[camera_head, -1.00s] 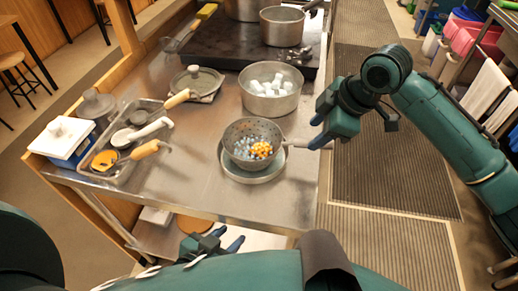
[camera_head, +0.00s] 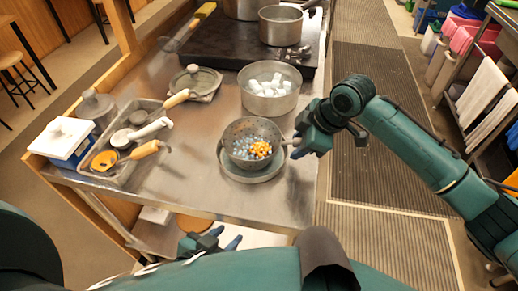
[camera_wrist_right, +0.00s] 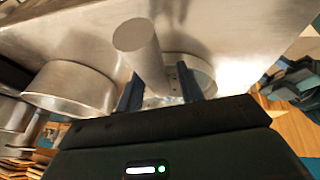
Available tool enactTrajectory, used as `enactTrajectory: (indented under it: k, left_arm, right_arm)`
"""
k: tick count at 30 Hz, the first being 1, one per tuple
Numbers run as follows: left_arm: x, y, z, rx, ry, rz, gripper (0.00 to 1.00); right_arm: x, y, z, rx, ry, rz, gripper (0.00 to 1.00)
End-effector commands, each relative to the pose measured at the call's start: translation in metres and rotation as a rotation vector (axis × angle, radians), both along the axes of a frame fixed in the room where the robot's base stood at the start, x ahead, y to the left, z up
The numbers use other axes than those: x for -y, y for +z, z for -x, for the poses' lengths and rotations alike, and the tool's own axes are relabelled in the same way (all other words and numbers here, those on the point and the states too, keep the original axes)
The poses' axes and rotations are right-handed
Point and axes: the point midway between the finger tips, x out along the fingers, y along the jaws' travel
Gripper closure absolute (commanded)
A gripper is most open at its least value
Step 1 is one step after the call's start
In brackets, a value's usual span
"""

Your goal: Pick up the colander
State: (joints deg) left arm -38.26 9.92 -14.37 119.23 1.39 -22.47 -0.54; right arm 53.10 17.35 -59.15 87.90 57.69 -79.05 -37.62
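The grey colander (camera_head: 233,135) sits in a shallow round metal dish (camera_head: 254,178) near the right side of the steel counter. It holds blue and orange bean-like pieces (camera_head: 258,148). Its handle points right, toward my right gripper (camera_head: 297,148). In the right wrist view the handle (camera_wrist_right: 140,45) runs between the two dark fingers of my right gripper (camera_wrist_right: 159,92), with gaps showing beside it, so the gripper looks open around it. My left gripper (camera_head: 226,238) is low in the head view, in front of the counter, open and empty.
A pot with white cubes (camera_head: 270,103) stands just behind the colander. A tray with ladles (camera_head: 112,172), a lidded pot (camera_head: 195,82) and a white-lidded box (camera_head: 62,138) stand to the left. A dark stove (camera_head: 225,52) is at the back. The counter's right edge is close.

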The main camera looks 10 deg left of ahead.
Motion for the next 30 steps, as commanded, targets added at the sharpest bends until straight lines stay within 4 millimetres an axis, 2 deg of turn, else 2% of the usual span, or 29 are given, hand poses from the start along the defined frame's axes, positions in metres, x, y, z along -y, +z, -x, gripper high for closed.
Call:
enactTrajectory:
  k: [2, 13, 24, 26, 30]
  left_arm:
    - [0.0, 0.001, 0.0, 0.002, 0.001, 0.001, 0.64]
    - [0.001, 0.003, -0.001, 0.006, -0.001, 0.004, 0.64]
    - [0.002, 0.003, -0.001, 0.006, -0.002, 0.004, 0.64]
    - [0.002, 0.003, -0.001, 0.006, -0.002, 0.004, 0.64]
    - [0.002, 0.002, -0.001, 0.006, -0.002, 0.004, 0.64]
  right_arm:
    - [0.0, 0.0, 0.0, 0.0, 0.0, 0.0, 0.7]
    - [0.0, 0.0, 0.0, 0.0, 0.0, 0.0, 1.0]
    - [0.0, 0.004, -0.001, 0.002, 0.0, -0.002, 1.0]
    - [0.0, 0.01, -0.001, 0.003, 0.0, -0.003, 1.0]
    - [-0.001, 0.035, -0.001, 0.007, 0.001, -0.004, 1.0]
